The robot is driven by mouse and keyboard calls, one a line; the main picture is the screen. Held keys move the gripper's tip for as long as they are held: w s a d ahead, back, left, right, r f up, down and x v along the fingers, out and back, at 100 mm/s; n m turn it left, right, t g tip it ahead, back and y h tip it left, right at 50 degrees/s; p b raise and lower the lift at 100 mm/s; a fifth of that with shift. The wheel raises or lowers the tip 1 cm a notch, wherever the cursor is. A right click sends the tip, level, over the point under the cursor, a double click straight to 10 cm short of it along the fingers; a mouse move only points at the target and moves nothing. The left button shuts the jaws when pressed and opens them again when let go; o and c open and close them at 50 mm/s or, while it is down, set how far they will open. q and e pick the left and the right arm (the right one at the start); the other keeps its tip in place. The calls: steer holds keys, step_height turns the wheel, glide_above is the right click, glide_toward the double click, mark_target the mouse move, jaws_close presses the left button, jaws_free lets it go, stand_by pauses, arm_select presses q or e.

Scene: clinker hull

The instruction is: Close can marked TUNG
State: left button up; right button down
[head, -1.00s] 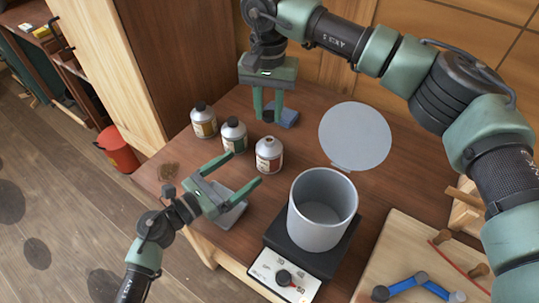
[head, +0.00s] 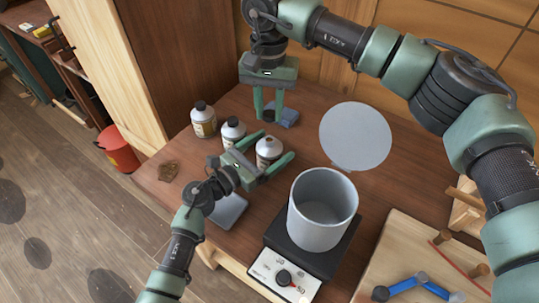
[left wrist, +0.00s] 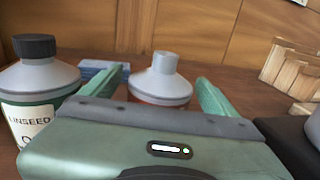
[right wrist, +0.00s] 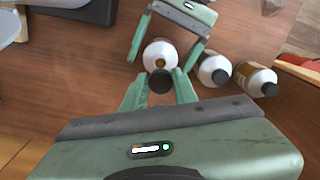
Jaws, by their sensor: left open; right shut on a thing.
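The can without a cap (head: 268,152) stands upright on the bench, the rightmost of three cans; its marking is not readable. It also shows in the left wrist view (left wrist: 161,84), its bare pale neck on top. My left gripper (head: 279,144) is open, with its fingers on either side of this can. My right gripper (head: 268,119) is shut on a black cap (right wrist: 160,81), behind the can in the head view. A can marked LINSEED (left wrist: 38,95) with a black cap stands to the left. Another black-capped can (head: 203,120) stands farther left.
A blue block (head: 287,117) lies beside the right gripper. A grey pad (head: 228,210) lies near the front edge. A red bucket (head: 119,150) is on the floor.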

arm_select(q)
jaws_close()
arm_select(e)
glide_above(269, 142)
steer(key=shift+w+f, duration=0.15)
steer(key=shift+f, duration=1.1)
steer(key=shift+w+f, duration=0.15)
steer(key=shift+f, duration=1.05)
steer(key=shift+f, duration=0.9)
steer(key=shift+f, duration=0.5)
steer(key=shift+s+f, duration=0.1)
steer(key=shift+f, duration=0.4)
steer(key=shift+r, duration=0.1)
steer(key=shift+s+r, duration=0.1)
steer(key=shift+r, duration=0.25)
